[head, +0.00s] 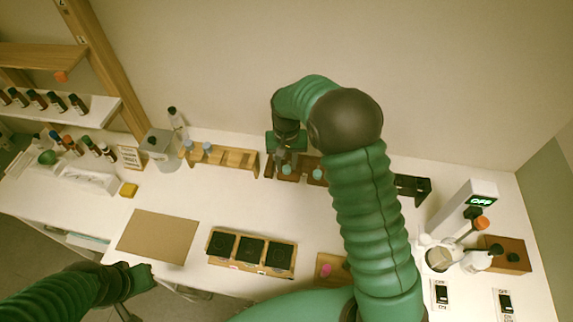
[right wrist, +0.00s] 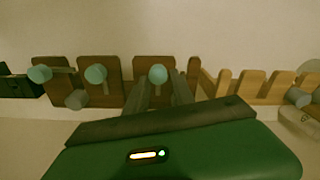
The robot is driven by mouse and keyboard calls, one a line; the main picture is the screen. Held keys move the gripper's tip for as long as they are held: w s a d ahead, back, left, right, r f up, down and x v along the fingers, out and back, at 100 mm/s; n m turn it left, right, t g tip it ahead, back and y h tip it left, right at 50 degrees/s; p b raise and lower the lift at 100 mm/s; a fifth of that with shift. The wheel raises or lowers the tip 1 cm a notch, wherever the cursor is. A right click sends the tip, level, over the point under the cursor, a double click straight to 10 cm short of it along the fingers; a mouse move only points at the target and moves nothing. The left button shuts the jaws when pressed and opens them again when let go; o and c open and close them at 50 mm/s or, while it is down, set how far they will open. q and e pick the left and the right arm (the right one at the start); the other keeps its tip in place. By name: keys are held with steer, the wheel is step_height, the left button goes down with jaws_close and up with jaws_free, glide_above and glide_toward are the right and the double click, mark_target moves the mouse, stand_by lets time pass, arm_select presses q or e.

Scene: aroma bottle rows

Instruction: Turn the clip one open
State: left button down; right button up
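Three dark brown blocks with teal round knobs stand in a row in the right wrist view: a left one (right wrist: 56,88), a middle one (right wrist: 113,91) and a right one (right wrist: 143,67). In the head view two teal knobs (head: 316,173) show beside my right arm. My right gripper (head: 284,160) is at the leftmost block there. In the right wrist view its two fingers (right wrist: 163,88) are apart, with the right block's knob (right wrist: 157,74) between their tips; contact cannot be told. No labels are readable. My left gripper (head: 130,290) is low at the left, away from the blocks.
A wooden slotted rack (head: 228,158) stands beside the blocks, and a black holder (head: 412,187) on their other side. A tray of black squares (head: 251,251) and a brown mat (head: 157,236) lie in front.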

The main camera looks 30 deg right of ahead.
mark_target(286, 167)
steer(key=shift+o, duration=1.4)
steer(key=shift+s+f, duration=0.1)
steer(key=shift+f, duration=0.05)
step_height(286, 167, up, 17)
steer(key=b, duration=0.2)
steer(key=shift+f, duration=0.15)
